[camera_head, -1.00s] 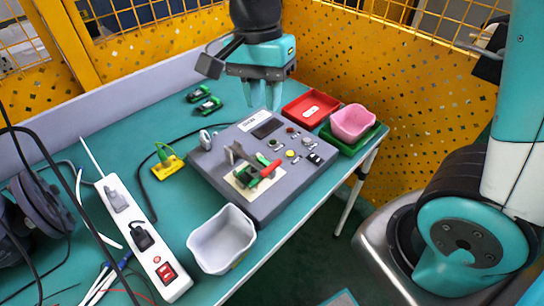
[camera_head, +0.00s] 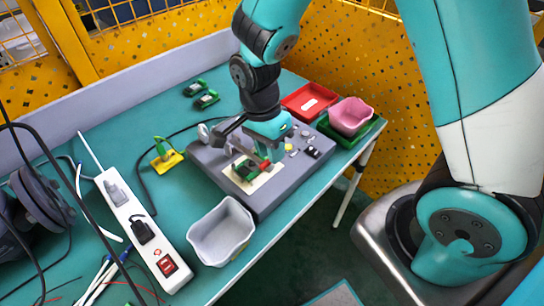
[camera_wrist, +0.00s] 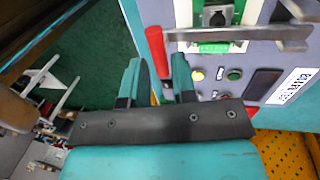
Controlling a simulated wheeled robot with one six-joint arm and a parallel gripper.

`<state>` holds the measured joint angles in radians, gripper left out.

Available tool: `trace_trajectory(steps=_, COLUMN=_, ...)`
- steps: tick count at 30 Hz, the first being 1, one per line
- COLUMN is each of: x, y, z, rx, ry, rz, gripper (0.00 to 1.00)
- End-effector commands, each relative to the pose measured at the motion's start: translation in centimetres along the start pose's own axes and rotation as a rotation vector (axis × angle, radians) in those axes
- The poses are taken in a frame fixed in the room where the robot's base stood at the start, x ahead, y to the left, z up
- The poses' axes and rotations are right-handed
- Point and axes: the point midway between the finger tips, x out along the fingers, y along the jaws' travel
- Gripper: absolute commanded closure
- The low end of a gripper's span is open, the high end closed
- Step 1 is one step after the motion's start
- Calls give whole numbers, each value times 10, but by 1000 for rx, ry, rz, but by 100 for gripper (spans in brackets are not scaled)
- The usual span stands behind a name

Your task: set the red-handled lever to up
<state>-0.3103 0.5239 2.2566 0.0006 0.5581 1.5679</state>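The red-handled lever shows in the head view as a short red handle (camera_head: 265,166) on a green-and-metal mount (camera_head: 245,172) on the grey control panel (camera_head: 213,162). In the wrist view the red handle (camera_wrist: 155,48) sticks out from the left end of a flat metal bar (camera_wrist: 235,34). My gripper (camera_head: 264,156) is low over the panel at the handle. In the wrist view its two teal fingers (camera_wrist: 155,72) are apart, with the handle showing between them. I see a gap on each side of the handle; I cannot tell how deep it sits between them.
Buttons and a label (camera_wrist: 293,86) lie beside the lever. A white bin (camera_head: 221,232) stands in front of the panel. Red (camera_head: 307,101) and pink (camera_head: 350,117) trays are at right. A power strip (camera_head: 143,232) and yellow-based plug (camera_head: 166,157) are at left.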

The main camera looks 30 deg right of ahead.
Motion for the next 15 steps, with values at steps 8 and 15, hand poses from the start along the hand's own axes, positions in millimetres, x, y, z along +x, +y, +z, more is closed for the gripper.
trace_trajectory(steps=8, x=25, y=0, z=0, rx=0, ry=0, rz=0, gripper=75)
trace_trajectory(steps=15, x=26, y=0, z=0, rx=0, ry=0, rz=-1, gripper=75)
